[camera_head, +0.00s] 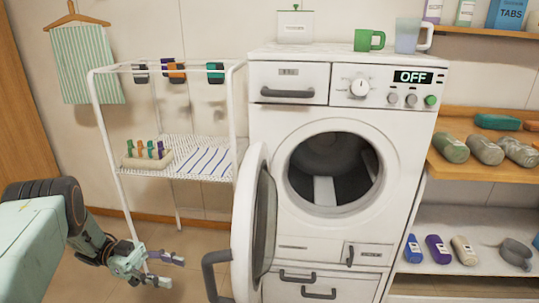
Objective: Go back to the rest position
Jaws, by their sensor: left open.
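My left gripper (168,268) is low at the left of the head view. It is open and empty, with its fingers apart, in front of the drying rack's legs and to the left of the open washer door (258,225). My left arm comes in from the left edge, folded at its elbow. My right gripper is not in view.
The white washing machine (318,140) shows OFF on its display, with its round door swung open to the left. A white drying rack (101,130) stands left of it. Shelves (480,165) with several bottles stand at the right. Bare floor lies around my left gripper.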

